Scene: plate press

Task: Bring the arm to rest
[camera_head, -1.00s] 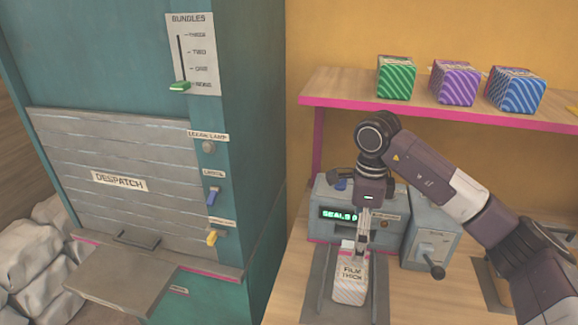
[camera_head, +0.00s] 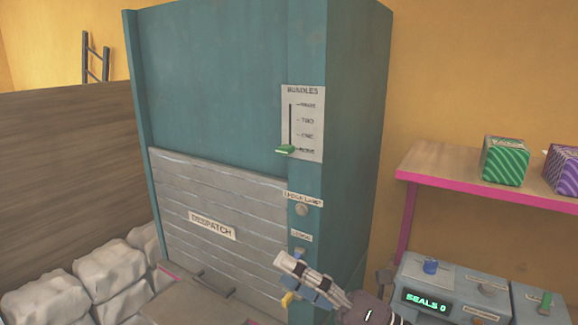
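My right gripper (camera_head: 283,263) is at the lower middle of the head view, its fingers pointing up and left. Its two fingers lie close together and nothing shows between them. It is in front of the lower switch panel of the teal despatch cabinet (camera_head: 215,90) and partly covers the switches there. I cannot tell whether it touches the cabinet. Only the gripper and its wrist show; the rest of that arm is out of the picture. My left gripper is not in view.
The cabinet has a grey shutter (camera_head: 250,208) and a green bundles slider (camera_head: 285,150) at its lowest mark. The grey sealing machine (camera_head: 410,272) reads "SEALS 0". A shelf (camera_head: 450,182) holds a green box (camera_head: 505,160) and a purple box (camera_head: 564,168). Pale sacks (camera_head: 110,268) lie left.

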